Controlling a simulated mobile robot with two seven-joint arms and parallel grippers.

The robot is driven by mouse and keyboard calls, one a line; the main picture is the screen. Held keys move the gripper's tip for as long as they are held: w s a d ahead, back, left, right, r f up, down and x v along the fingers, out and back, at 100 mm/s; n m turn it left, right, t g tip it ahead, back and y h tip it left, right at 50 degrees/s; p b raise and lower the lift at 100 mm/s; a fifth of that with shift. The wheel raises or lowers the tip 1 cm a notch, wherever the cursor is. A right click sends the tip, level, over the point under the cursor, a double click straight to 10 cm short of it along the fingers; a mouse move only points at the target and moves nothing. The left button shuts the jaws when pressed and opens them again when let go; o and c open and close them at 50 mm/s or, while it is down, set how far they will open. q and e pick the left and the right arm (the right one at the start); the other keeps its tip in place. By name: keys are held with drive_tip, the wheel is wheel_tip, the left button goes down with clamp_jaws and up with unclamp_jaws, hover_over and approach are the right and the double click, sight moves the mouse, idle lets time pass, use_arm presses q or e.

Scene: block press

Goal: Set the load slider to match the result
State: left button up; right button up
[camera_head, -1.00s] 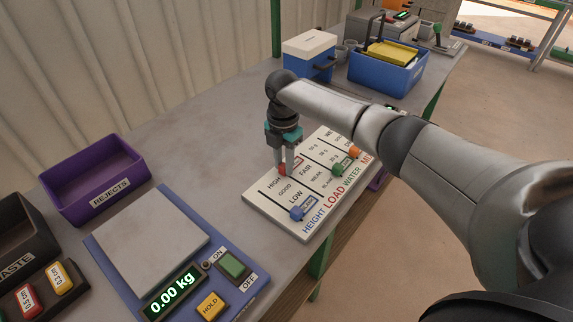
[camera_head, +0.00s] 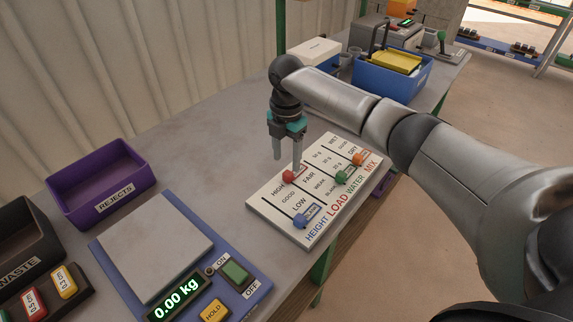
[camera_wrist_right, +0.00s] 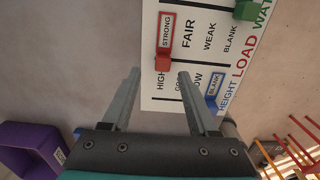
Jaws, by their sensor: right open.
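The slider board (camera_head: 262,205) lies on the bench, with columns lettered HEIGHT, LOAD, WATER and MIX. The red load slider (camera_head: 289,176) is at the far end of its track. In the right wrist view the red slider (camera_wrist_right: 162,62) is beside the framed STRONG label (camera_wrist_right: 166,30); FAIR, WEAK and BLANK follow along the track. My right gripper (camera_head: 287,162) is open just above and behind the red slider. In the wrist view its fingertips (camera_wrist_right: 158,73) appear on either side of the red slider, apart from it. My left gripper is not in view.
The blue slider (camera_head: 301,220) is at BLANK; the green slider (camera_head: 342,177) and orange slider (camera_head: 358,159) are farther right. A scale (camera_head: 155,240) reads 0.00 kg. A purple REJECTS bin (camera_head: 98,190) and blue crate (camera_head: 392,79) flank the bench.

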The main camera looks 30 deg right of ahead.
sight(286, 172)
wheel_tip(286, 172, up, 10)
drive_tip(key=p, duration=0.1)
drive_tip(key=shift+r, duration=0.25)
idle(0.4)
